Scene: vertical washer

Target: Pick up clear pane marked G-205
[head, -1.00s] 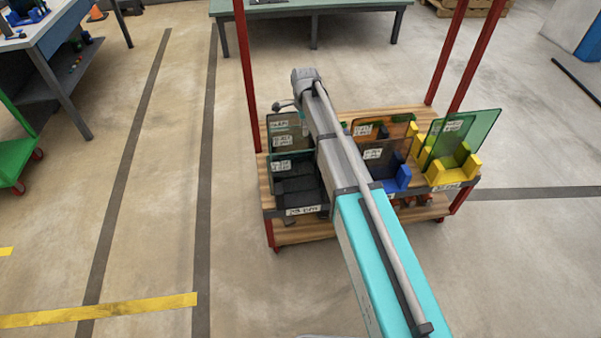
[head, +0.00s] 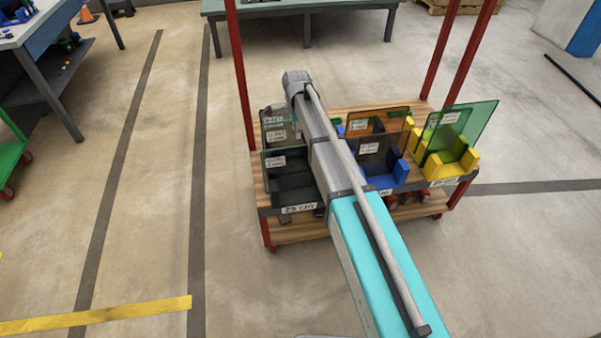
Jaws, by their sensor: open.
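Several upright panes with white labels stand on a wooden cart (head: 345,118) in the head view. The labels are too small to read, so I cannot tell which pane is G-205. At the left, greyish see-through panes (head: 292,160) stand in a black holder (head: 296,190). In the middle, brown-orange tinted panes (head: 388,150) stand at a blue holder (head: 400,172). At the right, green panes (head: 478,125) stand in a yellow holder (head: 447,170). My arm reaches over the cart between the left and middle panes. It hides part of them, and my gripper cannot be made out beyond the arm's far end.
Red posts (head: 240,75) rise from the cart's corners, close to my arm's reach. A green table (head: 300,8) stands behind. A blue workbench (head: 45,35) and green cart (head: 8,150) are at the left. The floor left of the cart is clear.

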